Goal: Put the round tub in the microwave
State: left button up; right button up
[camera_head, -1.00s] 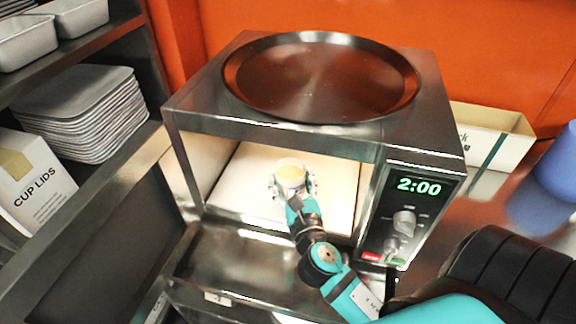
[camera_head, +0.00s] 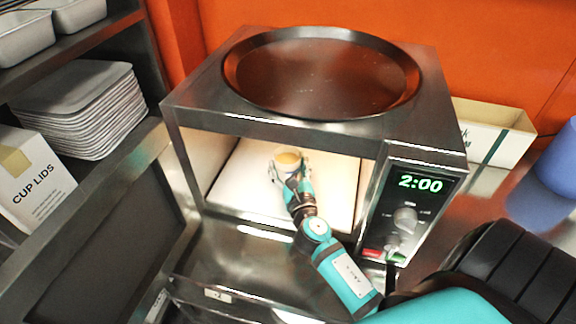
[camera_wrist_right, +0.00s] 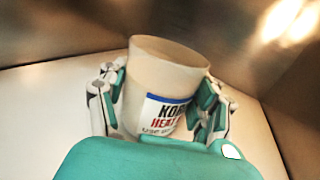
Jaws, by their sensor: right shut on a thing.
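The round tub (camera_head: 288,158) is a small pale cup-like tub inside the open microwave (camera_head: 290,124), above or on its light floor; I cannot tell whether it touches. My right gripper (camera_head: 290,174) reaches in through the opening and is shut around the tub. In the right wrist view the tub (camera_wrist_right: 165,80) stands roughly upright, slightly tilted, with a blue, red and black printed label, between both fingers of the right gripper (camera_wrist_right: 162,105). The microwave display reads 2:00. My left gripper is not in view.
A large round tray (camera_head: 322,75) lies on top of the microwave. A shelf with stacked trays (camera_head: 85,100) and a cup lids box (camera_head: 32,180) stands left. An open carton (camera_head: 490,135) and a blue container (camera_head: 560,165) are right.

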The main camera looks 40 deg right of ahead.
jog(key=shift+f, duration=0.15)
jog(key=o, duration=1.4)
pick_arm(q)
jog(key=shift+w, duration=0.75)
pick_arm(e)
jog(key=shift+o, duration=0.2)
jog(key=shift+s, duration=0.1)
jog(key=b+v, duration=0.3)
jog(key=v, duration=0.8)
jog(key=shift+s+a, duration=0.15)
jog(key=shift+s, duration=0.2)
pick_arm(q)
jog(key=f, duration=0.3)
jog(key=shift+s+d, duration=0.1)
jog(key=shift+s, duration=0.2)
